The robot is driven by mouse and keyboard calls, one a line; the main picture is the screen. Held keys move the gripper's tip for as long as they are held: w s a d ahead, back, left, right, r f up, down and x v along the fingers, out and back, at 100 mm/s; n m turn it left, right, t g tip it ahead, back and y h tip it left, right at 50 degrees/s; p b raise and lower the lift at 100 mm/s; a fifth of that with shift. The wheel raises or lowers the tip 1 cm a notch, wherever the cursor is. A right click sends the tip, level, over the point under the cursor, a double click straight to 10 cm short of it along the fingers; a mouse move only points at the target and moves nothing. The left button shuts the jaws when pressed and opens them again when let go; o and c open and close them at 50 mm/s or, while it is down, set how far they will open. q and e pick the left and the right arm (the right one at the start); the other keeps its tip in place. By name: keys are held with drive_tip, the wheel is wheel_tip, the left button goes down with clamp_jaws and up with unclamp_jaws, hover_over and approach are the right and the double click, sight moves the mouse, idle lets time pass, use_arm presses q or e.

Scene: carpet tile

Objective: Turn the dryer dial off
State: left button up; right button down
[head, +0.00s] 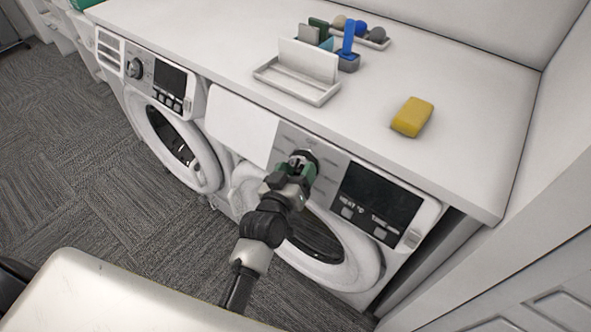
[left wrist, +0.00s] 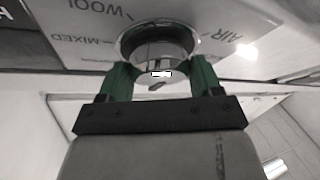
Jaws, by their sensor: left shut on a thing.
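The dryer (head: 330,205) is the white machine on the right under the counter, with a dark display and a round door. Its dial (left wrist: 158,52) is a round metallic knob on the grey panel. The labels WOOL, MIXED and AIR show around it in the left wrist view. My left gripper (head: 300,165) is at the panel, shut on the dial, with one green finger on each side of it (left wrist: 158,78). In the head view the gripper covers most of the dial. A small white mark shows on the dial's face. My right gripper is not in view.
A second machine (head: 165,120) with its own knob stands to the left. The white counter (head: 450,130) above holds a yellow sponge (head: 412,116), a white tray (head: 290,88) and small items. A wall closes the right side. Carpet (head: 60,150) is clear at left.

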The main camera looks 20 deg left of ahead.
use_arm(q)
drive_tip(key=o, duration=0.9)
drive_tip(key=s, duration=0.3)
drive_tip(key=s+b, duration=0.1)
drive_tip(key=s, duration=0.3)
drive_tip(key=s+a, duration=0.1)
drive_tip(key=s, duration=0.2)
drive_tip(key=shift+s+r, duration=0.3)
drive_tip(key=shift+s, duration=0.1)
